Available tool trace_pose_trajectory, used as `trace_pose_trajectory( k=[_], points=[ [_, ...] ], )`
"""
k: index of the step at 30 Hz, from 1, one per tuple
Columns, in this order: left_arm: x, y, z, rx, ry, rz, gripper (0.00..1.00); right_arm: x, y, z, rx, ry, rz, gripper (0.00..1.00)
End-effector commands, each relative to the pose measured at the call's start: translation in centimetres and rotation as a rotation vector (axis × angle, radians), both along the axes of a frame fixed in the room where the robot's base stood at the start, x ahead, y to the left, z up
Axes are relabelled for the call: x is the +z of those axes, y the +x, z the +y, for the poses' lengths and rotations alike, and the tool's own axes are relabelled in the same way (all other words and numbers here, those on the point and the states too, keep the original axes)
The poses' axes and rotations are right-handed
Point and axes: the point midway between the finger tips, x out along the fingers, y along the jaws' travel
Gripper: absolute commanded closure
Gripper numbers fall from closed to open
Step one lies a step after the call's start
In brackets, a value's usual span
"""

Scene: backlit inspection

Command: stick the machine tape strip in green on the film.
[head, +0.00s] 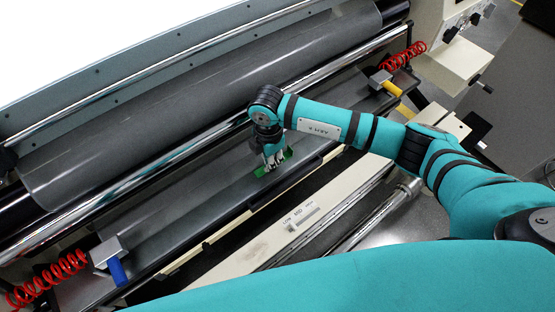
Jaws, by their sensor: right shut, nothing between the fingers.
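A green tape strip (262,171) lies on the dark grey flat surface below the chrome roller. My right gripper (272,163) is directly over it, shut, with its fingertips at the strip and hiding part of it. I cannot tell whether the fingertips touch the strip. Grey film (140,132) spans the machine behind, between the upper rod and the chrome roller. My left gripper is not in view.
A blue-handled clamp (115,268) with a red coiled hose (50,275) is at the lower left. A yellow-handled clamp (388,86) with another red hose (405,54) is at the upper right. A bright white panel (90,40) lies behind. A cream rail with a LOW/MID/HIGH label (298,216) runs in front.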

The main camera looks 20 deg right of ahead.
Motion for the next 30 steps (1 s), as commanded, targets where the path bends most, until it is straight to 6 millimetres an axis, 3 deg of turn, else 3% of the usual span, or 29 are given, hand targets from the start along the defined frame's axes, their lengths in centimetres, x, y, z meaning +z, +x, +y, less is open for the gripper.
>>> trace_pose_trajectory(
  k=[14, 30],
  points=[
    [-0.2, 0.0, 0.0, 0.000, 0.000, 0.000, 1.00, -0.2, 0.0, 0.0, 0.000, 0.000, 0.001, 1.00],
    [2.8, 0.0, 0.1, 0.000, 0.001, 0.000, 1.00, 3.7, 0.0, 0.0, 0.000, 0.000, 0.000, 1.00]
  ],
)
